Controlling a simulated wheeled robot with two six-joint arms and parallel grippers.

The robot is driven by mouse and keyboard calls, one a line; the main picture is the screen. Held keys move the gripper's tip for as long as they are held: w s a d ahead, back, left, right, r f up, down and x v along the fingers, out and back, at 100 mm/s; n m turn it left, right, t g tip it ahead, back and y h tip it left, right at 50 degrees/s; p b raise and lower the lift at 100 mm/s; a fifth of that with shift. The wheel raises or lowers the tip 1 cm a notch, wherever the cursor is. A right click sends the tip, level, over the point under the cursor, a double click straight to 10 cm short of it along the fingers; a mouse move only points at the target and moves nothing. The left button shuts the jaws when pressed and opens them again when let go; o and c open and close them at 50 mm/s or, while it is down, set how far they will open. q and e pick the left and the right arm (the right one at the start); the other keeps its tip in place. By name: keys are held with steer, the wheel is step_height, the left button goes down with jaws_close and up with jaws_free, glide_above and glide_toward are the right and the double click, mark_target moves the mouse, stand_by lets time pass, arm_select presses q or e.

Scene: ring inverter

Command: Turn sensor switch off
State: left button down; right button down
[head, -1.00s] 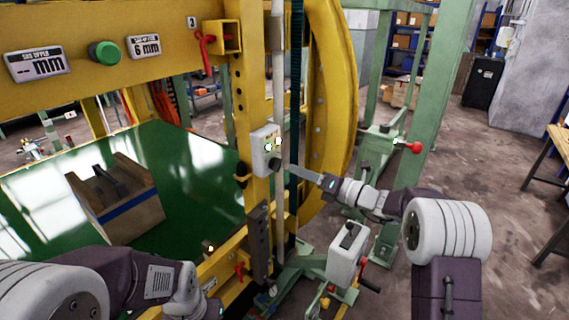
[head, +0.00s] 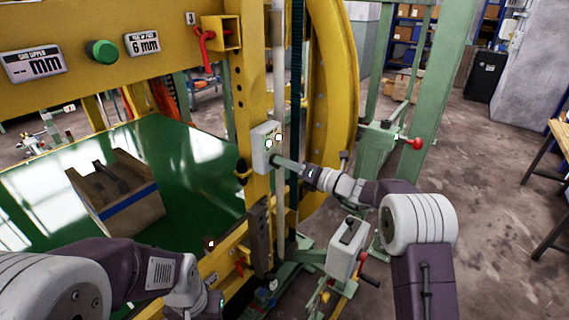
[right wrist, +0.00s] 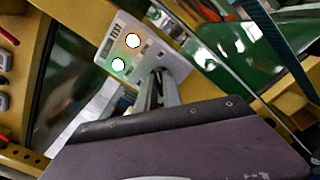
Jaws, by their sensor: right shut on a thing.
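The sensor box (head: 263,149) is a small pale grey box on the yellow upright, with its switch low on the front. In the right wrist view the box (right wrist: 112,55) shows two lit lamps, one whitish-orange and one green. My right gripper (head: 277,161) reaches it from the right, fingertips at the box's face. It is shut on the dark switch knob, which the fingers mostly hide; the fingers also show in the right wrist view (right wrist: 158,88). My left gripper (head: 213,303) is low at the bottom of the head view, away from the box; its jaws are unclear.
A green button (head: 102,52) and display plates sit on the yellow beam. A wooden block (head: 135,215) lies on the green surface at left. A grey box with a lever (head: 347,248) stands below my right arm. A red-knobbed lever (head: 415,144) is at right.

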steer(key=shift+s+a+f+n+b, duration=0.1)
steer(key=shift+n+b, duration=3.85)
steer(key=shift+b, duration=0.4)
steer(key=shift+s+a+f+n+b, duration=0.1)
steer(key=shift+n+b, duration=3.85)
steer(key=shift+b, duration=0.4)
steer(key=c, duration=1.5)
jaws_free()
steer(key=shift+d+r, duration=0.1)
steer(key=shift+s+d, duration=0.1)
